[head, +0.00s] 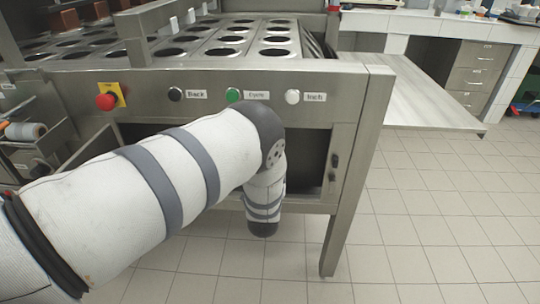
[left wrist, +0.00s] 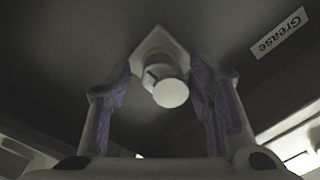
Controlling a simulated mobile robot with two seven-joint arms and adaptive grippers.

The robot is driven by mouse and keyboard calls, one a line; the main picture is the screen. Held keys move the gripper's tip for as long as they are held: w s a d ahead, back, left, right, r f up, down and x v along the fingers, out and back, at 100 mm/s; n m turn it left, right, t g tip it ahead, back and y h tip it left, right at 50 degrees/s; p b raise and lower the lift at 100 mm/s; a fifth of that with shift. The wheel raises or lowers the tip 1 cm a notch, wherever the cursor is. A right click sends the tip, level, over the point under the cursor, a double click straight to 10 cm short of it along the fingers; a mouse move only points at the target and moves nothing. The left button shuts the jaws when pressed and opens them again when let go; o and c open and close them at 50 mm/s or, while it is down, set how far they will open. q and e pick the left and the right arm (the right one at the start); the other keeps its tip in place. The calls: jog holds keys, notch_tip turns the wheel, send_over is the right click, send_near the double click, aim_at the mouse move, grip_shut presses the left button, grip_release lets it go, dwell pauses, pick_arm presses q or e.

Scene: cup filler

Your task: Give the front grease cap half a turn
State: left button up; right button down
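In the left wrist view a pale round grease cap (left wrist: 170,92) on a short stem stands out from a diamond-shaped plate (left wrist: 157,42) on a dark panel. A white "Grease" label (left wrist: 278,33) is at the upper right. My left gripper (left wrist: 165,72) is open, with one purple-padded finger on each side of the cap. Gaps show between the fingers and the cap, so it is not gripped. In the head view my left arm hides the cap and the left gripper. My right gripper is in neither view.
The metal cup filler (head: 370,130) stands ahead, with cup holes on top. A red stop button (head: 106,101), black, green (head: 233,95) and white (head: 292,97) buttons line its front, close to my left arm. A conveyor plate (head: 425,95) extends right; tiled floor is clear there.

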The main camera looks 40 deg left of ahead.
pick_arm(q)
jog(key=shift+s, duration=0.1)
jog(key=v, duration=1.2)
